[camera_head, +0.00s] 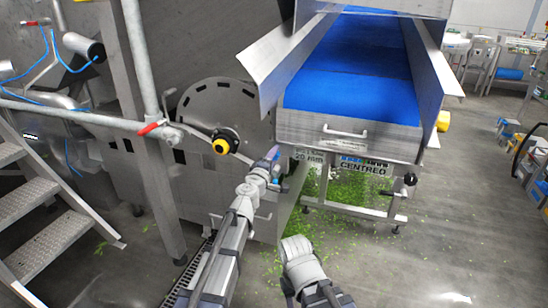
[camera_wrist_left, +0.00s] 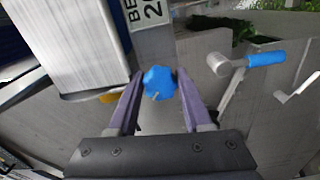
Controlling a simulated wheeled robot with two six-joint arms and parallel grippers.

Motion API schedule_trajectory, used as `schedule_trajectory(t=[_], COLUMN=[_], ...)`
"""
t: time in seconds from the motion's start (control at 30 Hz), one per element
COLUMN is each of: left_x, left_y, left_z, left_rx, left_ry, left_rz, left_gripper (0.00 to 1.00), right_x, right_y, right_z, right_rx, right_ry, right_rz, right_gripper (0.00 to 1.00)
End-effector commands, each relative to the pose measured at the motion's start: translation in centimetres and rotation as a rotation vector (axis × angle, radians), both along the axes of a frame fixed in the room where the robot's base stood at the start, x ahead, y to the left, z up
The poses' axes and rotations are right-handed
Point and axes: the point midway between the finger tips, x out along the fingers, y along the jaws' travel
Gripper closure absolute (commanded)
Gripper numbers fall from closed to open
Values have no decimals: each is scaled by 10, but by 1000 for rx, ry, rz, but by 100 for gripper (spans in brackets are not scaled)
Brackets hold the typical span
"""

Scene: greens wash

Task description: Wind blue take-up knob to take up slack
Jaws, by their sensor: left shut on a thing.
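The blue take-up knob (camera_wrist_left: 158,82) is faceted and sits between the two fingertips in the left wrist view. My left gripper (camera_wrist_left: 156,88) is shut on it, one purple-grey finger on each side. In the head view my left gripper (camera_head: 273,166) reaches the lower left corner of the conveyor's near end. A bit of blue shows at its tips there, but I cannot tell whether it is the knob. The blue conveyor belt (camera_head: 350,65) looks flat between its steel side guards.
A crank with a blue handle (camera_wrist_left: 265,58) stands close to the right of the knob. A steel housing with a yellow-and-black knob (camera_head: 222,144) is left of my arm. Green scraps (camera_head: 345,190) lie under the conveyor. Metal steps (camera_head: 40,210) stand at left; floor at right is open.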

Motion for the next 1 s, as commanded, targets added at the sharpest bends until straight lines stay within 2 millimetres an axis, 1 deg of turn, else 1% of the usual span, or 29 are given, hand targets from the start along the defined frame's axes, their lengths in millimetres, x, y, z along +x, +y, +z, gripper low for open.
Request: schedule_trajectory(t=[0.3, 0.77, 0.8, 1.0], left_x=[-1, -1, -1, -1], left_y=[0, 0, 0, 0], left_z=[-1, -1, -1, 0], left_rx=[74, 81, 81, 80], left_ry=[-24, -26, -26, -26], left_rz=[-1, -2, -2, -1], left_gripper=[100, 100, 46, 23], right_x=[0, 0, 0, 0], right_y=[0, 0, 0, 0], right_z=[0, -1, -1, 0], right_rx=[0, 0, 0, 0], right_ry=[0, 0, 0, 0], right_rz=[0, 0, 0, 0], right_gripper=[50, 50, 50, 50])
